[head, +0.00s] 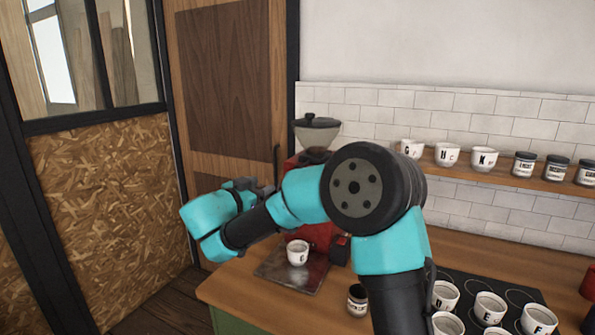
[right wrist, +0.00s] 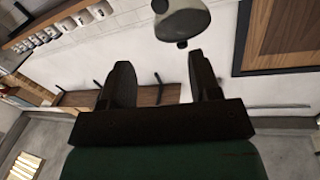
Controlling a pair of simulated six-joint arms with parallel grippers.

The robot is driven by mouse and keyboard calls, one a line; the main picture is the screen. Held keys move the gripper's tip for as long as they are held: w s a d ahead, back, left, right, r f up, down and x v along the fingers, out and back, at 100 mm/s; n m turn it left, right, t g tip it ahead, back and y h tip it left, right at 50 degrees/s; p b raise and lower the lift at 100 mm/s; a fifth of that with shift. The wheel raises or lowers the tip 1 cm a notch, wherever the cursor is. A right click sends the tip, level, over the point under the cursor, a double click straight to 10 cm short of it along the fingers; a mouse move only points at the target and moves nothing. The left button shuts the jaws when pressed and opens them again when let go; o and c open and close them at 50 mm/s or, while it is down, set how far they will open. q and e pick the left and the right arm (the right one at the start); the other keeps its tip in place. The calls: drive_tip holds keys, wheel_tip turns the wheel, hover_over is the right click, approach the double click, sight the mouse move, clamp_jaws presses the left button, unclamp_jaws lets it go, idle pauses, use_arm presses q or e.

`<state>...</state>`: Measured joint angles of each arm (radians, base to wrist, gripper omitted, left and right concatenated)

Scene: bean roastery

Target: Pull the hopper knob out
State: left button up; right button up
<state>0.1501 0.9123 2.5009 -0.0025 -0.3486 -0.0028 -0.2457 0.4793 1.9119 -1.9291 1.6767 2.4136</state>
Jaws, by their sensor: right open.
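The red grinder (head: 323,235) stands on the counter, partly hidden behind my right arm. On top is its clear hopper (head: 317,136) with a dark lid (head: 317,122) and a small knob (head: 310,115) on the lid. My right gripper (head: 258,187) is left of the grinder and lower than the hopper, small and partly hidden by the wrist. In the right wrist view its two dark fingers (right wrist: 158,60) are apart with nothing between them. There the upside-down hopper lid (right wrist: 183,20) and dark knob (right wrist: 182,44) show beyond the fingertips, apart from them. My left gripper is out of view.
A white cup (head: 297,252) sits on the metal tray (head: 275,279) before the grinder. A dark jar (head: 357,300) and several cups (head: 490,308) stand to the right. A wall shelf (head: 450,168) holds cups and jars. A wooden door (head: 222,80) is behind at left.

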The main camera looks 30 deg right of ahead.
drive_tip(key=x, duration=1.7)
drive_tip(key=shift+d, duration=0.25)
clamp_jaws()
